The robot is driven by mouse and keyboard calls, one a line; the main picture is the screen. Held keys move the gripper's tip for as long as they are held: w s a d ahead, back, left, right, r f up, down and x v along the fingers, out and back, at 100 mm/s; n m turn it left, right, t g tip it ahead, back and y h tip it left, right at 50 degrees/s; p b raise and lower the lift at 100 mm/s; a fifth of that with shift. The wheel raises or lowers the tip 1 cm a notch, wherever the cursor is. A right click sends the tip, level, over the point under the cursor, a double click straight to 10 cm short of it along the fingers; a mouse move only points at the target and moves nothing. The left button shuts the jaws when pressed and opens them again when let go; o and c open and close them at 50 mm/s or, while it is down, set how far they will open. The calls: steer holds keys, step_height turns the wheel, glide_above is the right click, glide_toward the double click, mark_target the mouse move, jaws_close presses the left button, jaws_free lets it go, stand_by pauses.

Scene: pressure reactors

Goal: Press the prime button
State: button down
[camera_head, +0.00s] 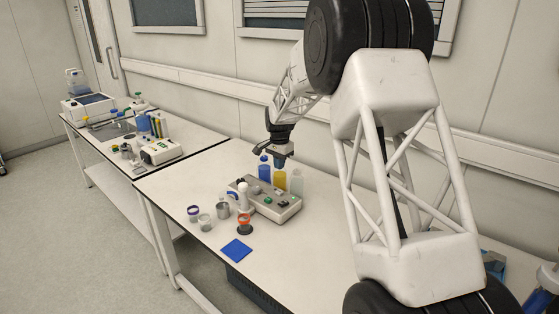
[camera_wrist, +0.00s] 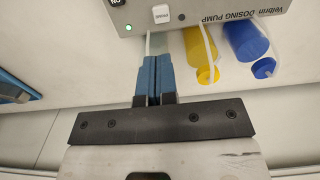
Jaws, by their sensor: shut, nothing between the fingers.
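A grey dosing pump (camera_head: 268,203) stands on the bench; its top also shows upside down in the wrist view (camera_wrist: 205,8). A white square button (camera_wrist: 161,13) with small, hard-to-read lettering, possibly the prime button, lies on the pump's top near its edge. My gripper (camera_head: 281,162) is above the bottles behind the pump. In the wrist view, its blue fingers (camera_wrist: 153,62) are shut together and empty, pointing towards the white button, with their tips a little short of it in the picture. I cannot tell their exact height above the pump.
A blue-capped bottle (camera_head: 264,172), a yellow bottle (camera_head: 280,178) and a clear bottle (camera_head: 296,182) stand behind the pump. Small cups (camera_head: 205,222) and a blue mat (camera_head: 236,250) are in front. A green light (camera_wrist: 128,27) is near the button. The bench's front corner is bare.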

mark_target(280, 192)
step_height(280, 192, down, 11)
steer(key=shift+r, duration=0.2)
stand_by(0.3)
steer(key=shift+s+f, duration=0.15)
steer(key=shift+f, duration=1.2)
step_height(280, 192, up, 15)
steer(key=shift+w, duration=0.25)
steer(key=shift+r, duration=0.2)
stand_by(0.5)
